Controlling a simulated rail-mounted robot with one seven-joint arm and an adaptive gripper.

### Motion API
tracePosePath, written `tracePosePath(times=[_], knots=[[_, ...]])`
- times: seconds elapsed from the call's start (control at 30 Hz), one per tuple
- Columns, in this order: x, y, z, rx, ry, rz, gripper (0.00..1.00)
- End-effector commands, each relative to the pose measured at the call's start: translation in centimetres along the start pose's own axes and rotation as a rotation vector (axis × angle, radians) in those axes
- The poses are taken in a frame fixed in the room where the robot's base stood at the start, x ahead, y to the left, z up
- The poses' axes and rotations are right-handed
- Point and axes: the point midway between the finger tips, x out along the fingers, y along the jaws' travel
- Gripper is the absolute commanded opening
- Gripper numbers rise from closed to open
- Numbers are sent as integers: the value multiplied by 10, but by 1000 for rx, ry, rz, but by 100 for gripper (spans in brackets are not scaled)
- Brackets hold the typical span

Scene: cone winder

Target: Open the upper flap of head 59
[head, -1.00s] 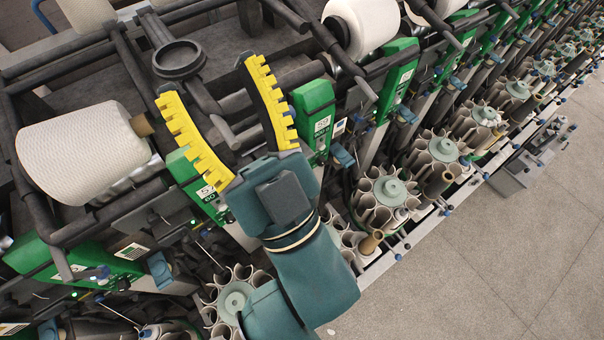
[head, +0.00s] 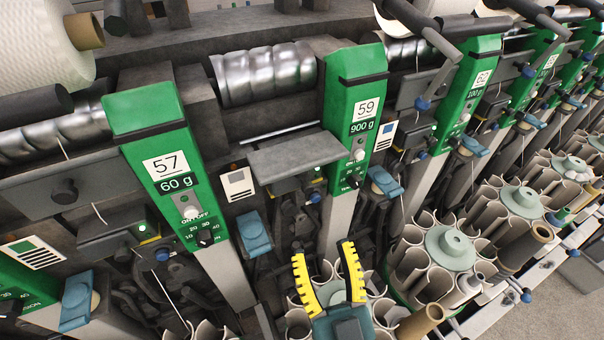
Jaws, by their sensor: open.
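Head 59 has a green post (head: 352,75) with the number label 59 (head: 366,108) and a 900 g label. Left of this post, a grey plate that looks like its upper flap (head: 297,155) juts outward, its broad face up. No knob shows on it, unlike the upright flap of head 57 (head: 62,190). A dark recess with a thin silver rod lies above the plate, under a bare metal drum (head: 265,75). My gripper (head: 323,252), with yellow toothed fingers, is open and empty. It shows below the plate in the picture, apart from it.
The green post of head 57 (head: 150,125) stands to the left, with a white yarn cone (head: 45,50) beyond. Round magazines of tubes (head: 447,250) line the lower right. Blue levers (head: 254,235) stick out between heads. Grey floor (head: 560,285) is free at the lower right.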

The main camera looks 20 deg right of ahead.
Motion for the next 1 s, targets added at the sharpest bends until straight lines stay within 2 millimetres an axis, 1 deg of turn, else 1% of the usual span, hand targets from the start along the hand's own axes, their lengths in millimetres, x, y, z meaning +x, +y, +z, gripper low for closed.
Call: tracePosePath(times=[0.03,0.4,0.5,0.6,0.7,0.97,1.0], knots=[[14,0,-7,1,3,0,56],[102,0,-1,-1,4,0,56],[122,0,-2,0,3,0,56],[135,0,-1,0,1,0,56],[142,0,0,1,-1,0,56],[144,0,-1,1,-1,0,56],[144,0,-1,1,-1,0,53]])
